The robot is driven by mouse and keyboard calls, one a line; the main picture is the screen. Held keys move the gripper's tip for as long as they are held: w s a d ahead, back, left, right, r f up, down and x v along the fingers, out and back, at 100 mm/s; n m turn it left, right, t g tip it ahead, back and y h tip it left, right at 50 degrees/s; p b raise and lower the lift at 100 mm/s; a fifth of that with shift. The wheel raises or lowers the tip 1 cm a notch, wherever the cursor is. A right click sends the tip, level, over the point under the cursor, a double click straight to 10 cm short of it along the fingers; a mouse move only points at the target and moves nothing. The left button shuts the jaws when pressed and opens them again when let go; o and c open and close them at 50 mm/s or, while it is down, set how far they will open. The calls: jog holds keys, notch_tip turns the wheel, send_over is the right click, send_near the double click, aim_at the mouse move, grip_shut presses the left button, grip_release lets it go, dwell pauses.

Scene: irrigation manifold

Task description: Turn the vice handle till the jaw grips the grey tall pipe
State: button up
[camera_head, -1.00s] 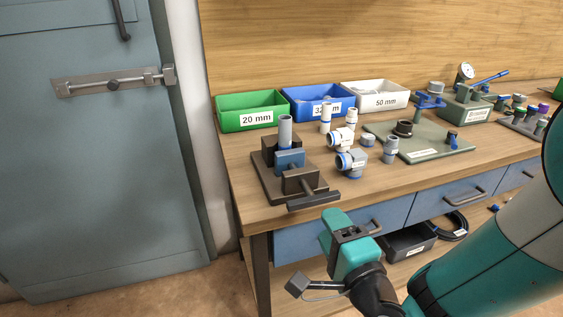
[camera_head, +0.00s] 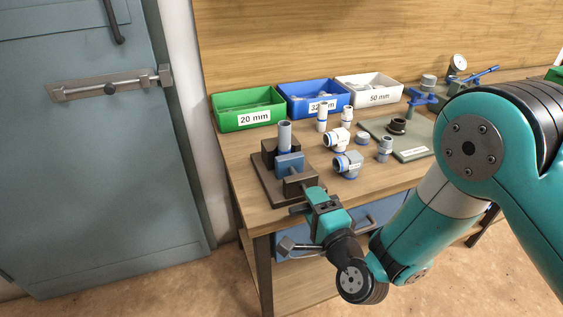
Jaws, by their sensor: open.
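The vice sits near the front left of the bench on a dark base plate (camera_head: 262,181). The grey tall pipe (camera_head: 284,136) stands upright in it, between the dark rear block (camera_head: 268,150) and the blue jaw (camera_head: 290,163). I cannot tell whether the jaw touches the pipe. The dark front block (camera_head: 294,185) is nearest my arm. The vice handle (camera_head: 297,209) shows only at its left end; my gripper hides the rest. My gripper (camera_head: 312,193) is open, at the handle in front of the block. Its fingers are hard to make out, and contact is unclear.
Green (camera_head: 240,107), blue (camera_head: 312,97) and white (camera_head: 370,90) bins line the back. Several fittings, such as a white and blue one (camera_head: 347,164), stand right of the vice. A green plate (camera_head: 412,154) lies further right, partly behind my arm. A blue door (camera_head: 90,180) is at left.

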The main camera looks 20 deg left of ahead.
grip_shut()
jog(key=shift+f+m+b, duration=0.2)
jog(key=shift+m+b, duration=0.55)
jog(key=shift+m, duration=0.25)
jog(key=shift+r+m, duration=0.2)
jog(key=shift+m, duration=0.9)
jog(key=shift+b, duration=0.35)
jog(key=shift+f+m, duration=0.15)
jog(key=shift+m, duration=0.45)
jog(key=m, duration=0.1)
jog(key=m+b, duration=0.1)
jog(key=shift+a+r+m, duration=0.1)
jog(key=shift+r+m, duration=0.1)
jog(key=shift+m, duration=0.2)
